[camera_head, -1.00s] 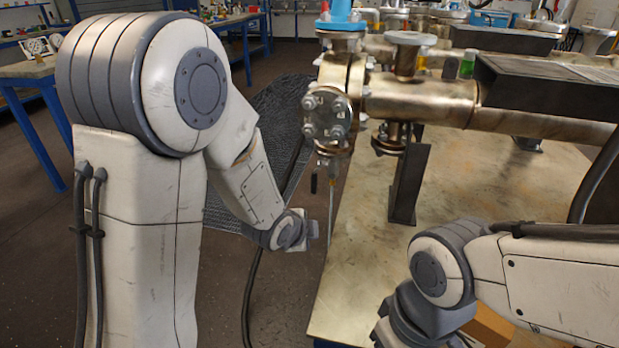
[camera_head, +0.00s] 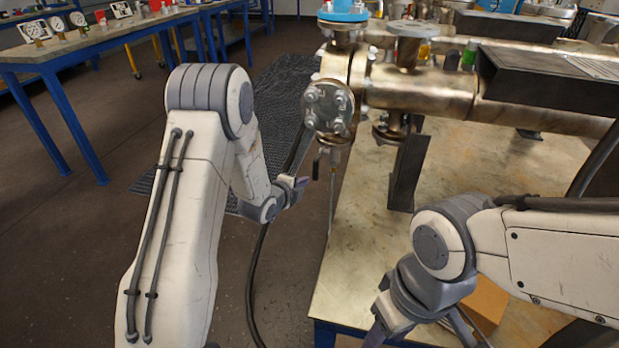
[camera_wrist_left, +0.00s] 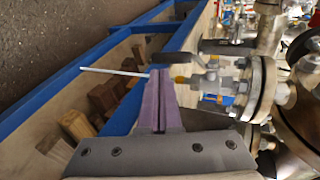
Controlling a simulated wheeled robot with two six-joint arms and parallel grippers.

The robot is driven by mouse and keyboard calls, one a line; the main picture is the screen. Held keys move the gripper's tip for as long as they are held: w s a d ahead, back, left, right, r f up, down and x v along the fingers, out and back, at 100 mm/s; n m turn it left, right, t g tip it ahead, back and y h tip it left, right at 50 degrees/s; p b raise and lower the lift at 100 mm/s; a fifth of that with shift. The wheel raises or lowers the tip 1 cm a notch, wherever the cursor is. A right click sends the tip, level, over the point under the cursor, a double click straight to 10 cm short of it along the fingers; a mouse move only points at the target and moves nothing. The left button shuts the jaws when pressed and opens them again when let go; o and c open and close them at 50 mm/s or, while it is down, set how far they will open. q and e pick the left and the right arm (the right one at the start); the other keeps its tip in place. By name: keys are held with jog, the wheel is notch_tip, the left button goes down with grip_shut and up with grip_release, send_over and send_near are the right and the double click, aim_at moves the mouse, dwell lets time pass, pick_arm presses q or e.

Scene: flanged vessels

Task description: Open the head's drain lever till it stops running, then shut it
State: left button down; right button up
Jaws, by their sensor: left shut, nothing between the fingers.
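The vessel's head (camera_head: 328,108) is a bolted round flange at the near end of the metal vessel. Below it hangs a small drain valve with a dark lever (camera_head: 316,168); the lever also shows in the left wrist view (camera_wrist_left: 224,62). A thin pale line (camera_head: 331,205), seemingly a stream, runs down from the valve; it also shows in the left wrist view (camera_wrist_left: 112,71). My left gripper (camera_head: 302,182) is just left of the lever, apart from it. Its purple fingers (camera_wrist_left: 160,76) are shut and empty. My right gripper (camera_head: 420,334) is cut off by the bottom edge.
The bench top (camera_head: 385,265) is mostly bare beneath the vessel, which a dark support (camera_head: 407,172) props up. A blue bench with gauges (camera_head: 75,50) stands back left. Wooden blocks (camera_wrist_left: 105,95) lie on a shelf under the bench in the wrist view. A cardboard box (camera_head: 487,302) sits near my right arm.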

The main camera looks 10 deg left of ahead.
aim_at(314, 173)
pick_arm(q)
jog(key=shift+w+r+x, duration=0.1)
jog(key=shift+r+x, duration=0.05)
jog(key=shift+x, duration=0.6)
jog(key=shift+w+r+x, duration=0.1)
jog(key=shift+r+x, duration=0.1)
jog(key=shift+x, duration=0.55)
jog(key=shift+r+x, duration=0.15)
jog(key=shift+x, duration=0.65)
jog(key=shift+d, duration=0.1)
jog(key=w+f+b, duration=0.1)
jog(key=b, duration=0.3)
jog(key=shift+t, duration=0.3)
jog(key=shift+w+r, duration=0.1)
jog(key=shift+w, duration=0.1)
jog(key=shift+w+d+r, duration=0.1)
jog(key=shift+r, duration=0.1)
